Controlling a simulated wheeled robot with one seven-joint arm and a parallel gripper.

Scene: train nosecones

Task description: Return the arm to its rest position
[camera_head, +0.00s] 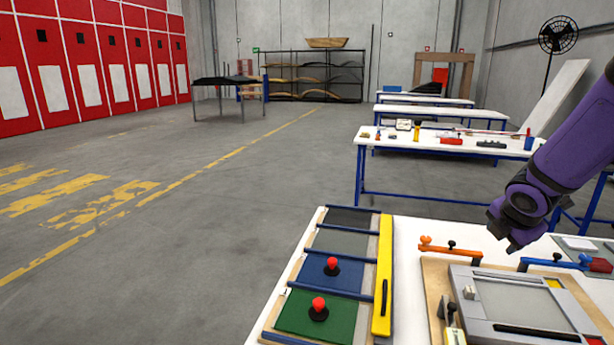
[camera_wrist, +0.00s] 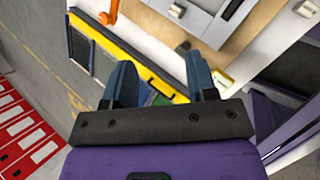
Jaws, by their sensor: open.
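My purple arm comes in from the right in the head view. My gripper (camera_head: 513,240) hangs above the workbench, over its back edge, behind the wooden board with the grey panel. In the wrist view my gripper (camera_wrist: 162,85) shows two blue-grey fingers set apart, with nothing between them. The fingers are clear of the things below.
The white workbench (camera_head: 407,275) holds a tray with green (camera_head: 295,318) and blue (camera_head: 318,272) panels with red knobs. A yellow level (camera_head: 383,285) lies beside them. More tables stand behind.

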